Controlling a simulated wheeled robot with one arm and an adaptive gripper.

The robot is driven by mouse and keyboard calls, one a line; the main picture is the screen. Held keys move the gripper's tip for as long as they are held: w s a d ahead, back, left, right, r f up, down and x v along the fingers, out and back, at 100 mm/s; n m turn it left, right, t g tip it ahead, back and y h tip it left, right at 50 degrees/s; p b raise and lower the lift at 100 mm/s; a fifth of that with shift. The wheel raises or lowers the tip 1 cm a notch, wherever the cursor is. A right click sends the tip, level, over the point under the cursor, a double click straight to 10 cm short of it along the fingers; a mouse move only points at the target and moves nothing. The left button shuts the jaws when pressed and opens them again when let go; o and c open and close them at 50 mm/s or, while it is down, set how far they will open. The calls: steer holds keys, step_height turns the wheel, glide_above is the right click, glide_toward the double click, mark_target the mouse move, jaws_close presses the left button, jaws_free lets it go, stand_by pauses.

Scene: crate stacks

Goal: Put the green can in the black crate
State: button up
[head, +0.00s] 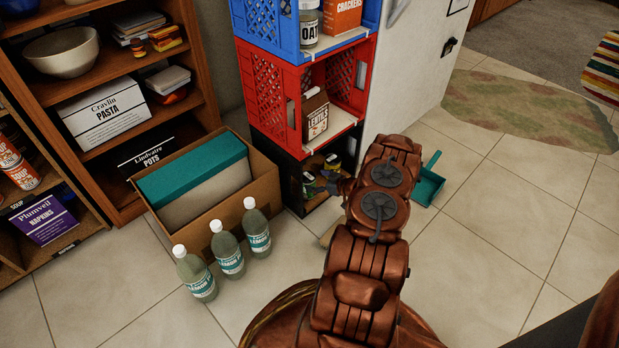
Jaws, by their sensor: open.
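The black crate (291,186) is at the bottom of the crate stack, on the floor, with its open side facing right. Small cans with dark, green and yellow labels show inside it; one with green on it (309,187) is at the left, another (332,162) farther back. I cannot tell for sure which is the green can. My brown arm comes up from the bottom and bends toward the crate. My gripper (338,187) shows only as a small dark part at the crate's opening. It is open; its fingertips are mostly hidden, and I see nothing held.
A red crate (266,95) with a lentils box (314,115) and a blue crate (265,25) stand above. A cardboard box (262,190) and three bottles (228,255) are left of the stack. A teal dustpan (428,185) lies right of my arm.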

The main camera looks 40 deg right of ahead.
steer(key=a+p+v, duration=0.1)
steer(key=p+v, duration=0.1)
steer(key=v, duration=0.5)
steer(key=shift+s+d, duration=0.25)
steer(key=shift+d, duration=0.25)
steer(key=shift+r, duration=0.1)
